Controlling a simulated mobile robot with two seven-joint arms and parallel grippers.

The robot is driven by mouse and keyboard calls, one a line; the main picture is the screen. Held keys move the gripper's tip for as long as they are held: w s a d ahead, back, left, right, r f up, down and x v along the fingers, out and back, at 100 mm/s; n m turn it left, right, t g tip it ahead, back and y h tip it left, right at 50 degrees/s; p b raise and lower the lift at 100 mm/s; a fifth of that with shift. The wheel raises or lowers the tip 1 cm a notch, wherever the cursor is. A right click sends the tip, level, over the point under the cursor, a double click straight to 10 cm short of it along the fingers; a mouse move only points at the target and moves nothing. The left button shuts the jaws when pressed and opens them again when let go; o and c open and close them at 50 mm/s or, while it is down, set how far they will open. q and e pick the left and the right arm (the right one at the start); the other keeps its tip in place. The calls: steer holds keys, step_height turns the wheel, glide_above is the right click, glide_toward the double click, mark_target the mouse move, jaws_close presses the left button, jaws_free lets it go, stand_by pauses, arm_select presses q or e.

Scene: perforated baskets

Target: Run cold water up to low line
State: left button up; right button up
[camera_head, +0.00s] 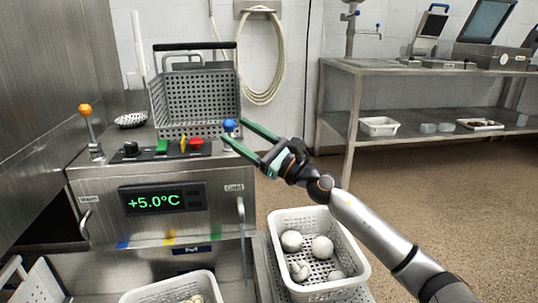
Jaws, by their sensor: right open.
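A blue ball knob (229,126) stands at the right end of the steel machine's top, above a label that appears to read "Cold" (234,188). My right gripper (231,130) is open, with its two green fingers on either side of the blue knob; I cannot tell whether they touch it. An orange ball lever (85,110) stands at the left end, above a "Warm" label. The display (162,198) reads +5.0°C. Blue, yellow and green marks show along the lower front. No water or clearly labelled low line is visible. My left gripper is out of view.
A grey perforated basket (196,100) stands behind the colored buttons. A white perforated basket (361,268) with several pale round items sits below my right arm. Another white basket (172,288) is at the bottom edge. A steel table (440,68) stands at the back right.

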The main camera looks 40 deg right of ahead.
steer(key=b+v, duration=0.1)
steer(key=v, duration=0.7)
steer(key=shift+s+f, duration=0.15)
steer(key=shift+s, duration=0.25)
stand_by(6.8)
